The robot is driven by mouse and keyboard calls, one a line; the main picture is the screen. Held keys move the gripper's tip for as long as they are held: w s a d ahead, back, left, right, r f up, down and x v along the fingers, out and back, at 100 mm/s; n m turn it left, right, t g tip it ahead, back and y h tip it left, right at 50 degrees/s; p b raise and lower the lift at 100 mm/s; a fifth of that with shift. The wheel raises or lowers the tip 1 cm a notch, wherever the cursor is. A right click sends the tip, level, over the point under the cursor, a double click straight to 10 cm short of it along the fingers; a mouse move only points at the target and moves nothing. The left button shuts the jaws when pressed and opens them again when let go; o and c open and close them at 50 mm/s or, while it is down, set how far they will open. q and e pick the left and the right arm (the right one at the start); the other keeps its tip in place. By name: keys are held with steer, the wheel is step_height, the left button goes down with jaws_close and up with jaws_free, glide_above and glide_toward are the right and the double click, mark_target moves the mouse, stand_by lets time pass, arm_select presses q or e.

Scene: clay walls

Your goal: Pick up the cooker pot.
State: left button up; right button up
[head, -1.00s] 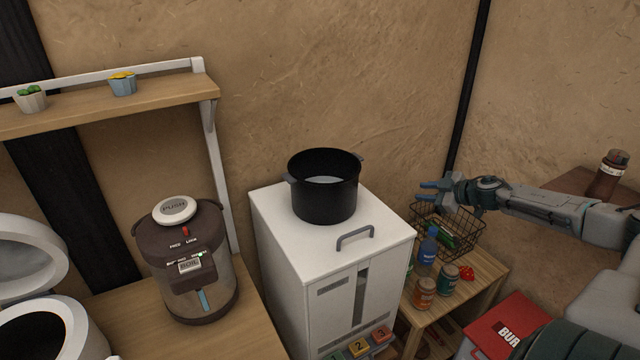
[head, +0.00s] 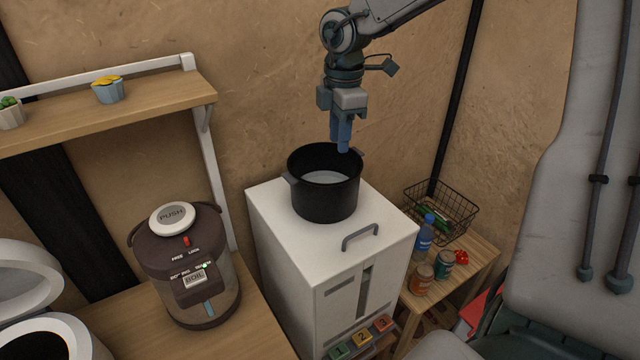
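The cooker pot (head: 325,200) is black and round with two side handles. It stands upright and open on top of a white cabinet (head: 275,210), and its pale inner bottom shows. My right gripper (head: 343,148) points down from above, with its blue fingertips over the back right part of the pot's rim, close to the right handle. The fingers overlap in this view, so their gap is hidden. I cannot tell whether they touch the pot; nothing shows held in them. My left gripper is not in view.
A brown electric water pot (head: 190,265) and a white rice cooker (head: 35,300) stand on the counter at left. A wall shelf (head: 110,115) holds small planters. Right of the cabinet, a low wooden table (head: 455,275) carries bottles, jars and a wire basket (head: 440,210).

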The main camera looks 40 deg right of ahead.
step_height(320, 180, down, 6)
steer(key=b, duration=0.5)
steer(key=shift+s+r, duration=0.1)
steer(key=shift+r, duration=0.05)
steer(key=shift+f+b, duration=1.6)
steer(key=shift+f, duration=1)
steer(key=shift+r, duration=0.1)
jaws_close()
steer(key=shift+r, duration=0.1)
